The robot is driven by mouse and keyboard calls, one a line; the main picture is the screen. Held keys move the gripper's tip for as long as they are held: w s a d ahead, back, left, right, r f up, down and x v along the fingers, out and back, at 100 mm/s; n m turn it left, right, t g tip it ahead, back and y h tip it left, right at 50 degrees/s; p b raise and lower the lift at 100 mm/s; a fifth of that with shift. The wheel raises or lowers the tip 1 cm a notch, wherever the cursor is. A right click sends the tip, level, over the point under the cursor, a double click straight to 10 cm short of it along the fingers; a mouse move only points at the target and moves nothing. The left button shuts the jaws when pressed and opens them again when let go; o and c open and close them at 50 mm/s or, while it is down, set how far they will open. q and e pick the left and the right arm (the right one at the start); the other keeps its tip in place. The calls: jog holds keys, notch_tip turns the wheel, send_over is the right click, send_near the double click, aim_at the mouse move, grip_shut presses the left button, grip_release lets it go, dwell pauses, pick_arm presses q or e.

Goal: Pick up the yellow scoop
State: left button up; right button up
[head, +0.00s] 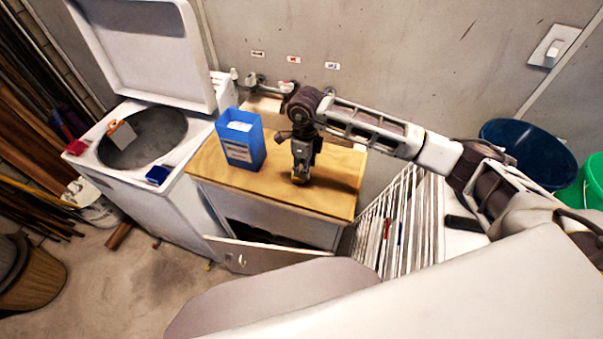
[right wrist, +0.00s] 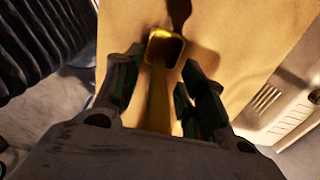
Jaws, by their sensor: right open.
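The yellow scoop (right wrist: 164,48) lies on the wooden top of a small cabinet. In the right wrist view its square bowl is beyond the fingertips and its handle runs back between the fingers. My right gripper (right wrist: 157,85) is open, with one finger on each side of the scoop and a gap showing. In the head view my right gripper (head: 301,178) points down at the cabinet top and hides most of the scoop; a bit of yellow shows at its tips. My left gripper is not in view.
A blue box (head: 240,140) stands on the cabinet top (head: 215,171), left of my right gripper. An open-lidded washer (head: 185,200) is at the left. A drying rack (head: 400,225) is at the right. The cabinet's front panel (head: 270,258) is open.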

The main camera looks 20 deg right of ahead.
jog(key=shift+c, duration=0.5)
grip_shut()
jog(key=shift+r, duration=0.1)
jog(key=shift+r+b, duration=1.15)
jog(key=shift+r, duration=3.75)
